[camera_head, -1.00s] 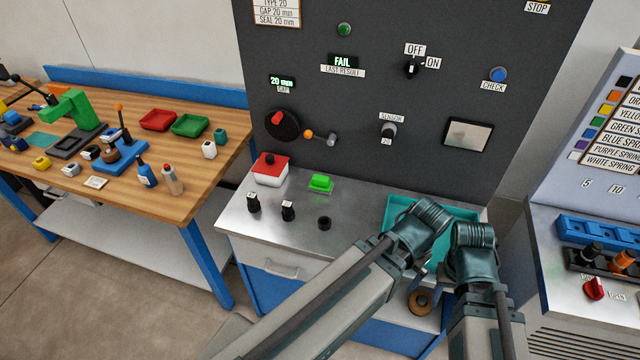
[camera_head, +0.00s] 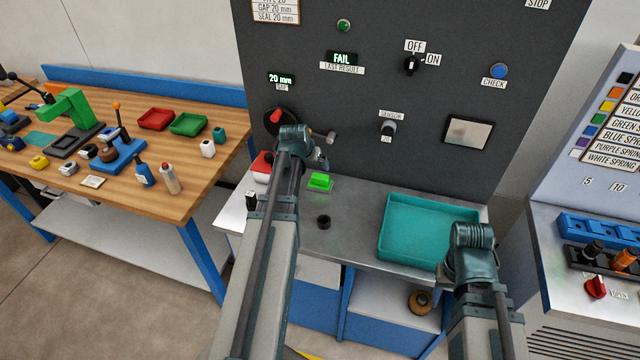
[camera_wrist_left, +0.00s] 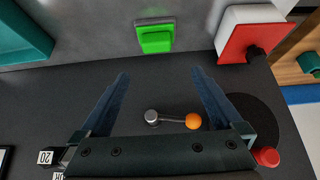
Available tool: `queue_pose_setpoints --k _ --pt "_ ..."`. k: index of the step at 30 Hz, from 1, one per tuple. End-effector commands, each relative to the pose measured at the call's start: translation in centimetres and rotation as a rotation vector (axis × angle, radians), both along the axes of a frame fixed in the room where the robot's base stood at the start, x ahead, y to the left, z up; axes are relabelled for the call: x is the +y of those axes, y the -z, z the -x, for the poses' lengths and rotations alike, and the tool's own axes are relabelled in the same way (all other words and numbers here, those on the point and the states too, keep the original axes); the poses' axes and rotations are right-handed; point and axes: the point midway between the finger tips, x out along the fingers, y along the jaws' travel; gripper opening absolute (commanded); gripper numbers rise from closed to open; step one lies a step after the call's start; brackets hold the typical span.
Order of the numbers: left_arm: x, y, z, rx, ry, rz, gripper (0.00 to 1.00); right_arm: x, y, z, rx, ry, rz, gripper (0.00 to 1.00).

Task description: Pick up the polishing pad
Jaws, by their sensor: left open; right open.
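A bright green block (camera_head: 320,182) sits on a grey base at the back of the metal counter; it may be the polishing pad, but I cannot tell for sure. It also shows in the left wrist view (camera_wrist_left: 155,38), beyond the fingertips. My left gripper (camera_head: 318,160) is at the panel's lower part, above and left of the block. In the left wrist view its fingers (camera_wrist_left: 160,75) are spread and empty. My right gripper (camera_head: 470,245) is at the right end of the counter by the teal tray; its wrist hides the fingers.
The teal tray (camera_head: 425,228) is empty. A red-topped white box (camera_head: 262,167) is left of the block, a black cup (camera_head: 324,222) in front. A lever with an orange ball (camera_wrist_left: 193,121) juts from the panel near my left fingers. A brown ring (camera_head: 420,302) lies on the shelf below.

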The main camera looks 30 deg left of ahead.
Motion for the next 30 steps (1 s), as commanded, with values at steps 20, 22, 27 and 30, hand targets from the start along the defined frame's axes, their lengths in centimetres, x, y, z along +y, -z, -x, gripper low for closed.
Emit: queue_pose_setpoints --k 20,22,27,30 --pt "0.8 6.7 -3.9 0.002 0.002 0.0 1.0 0.0 6.6 0.0 0.0 0.001 0.0 0.5" --pt "0.8 7.2 -4.3 0.002 0.002 0.0 1.0 0.0 7.2 0.0 0.0 0.001 0.0 0.5" --pt "0.9 7.4 -4.5 0.002 0.002 0.0 1.0 0.0 7.4 0.0 0.0 0.001 0.0 0.5" --pt "0.9 7.4 -4.5 0.002 0.002 0.0 1.0 0.0 7.4 0.0 0.0 0.001 0.0 0.5"
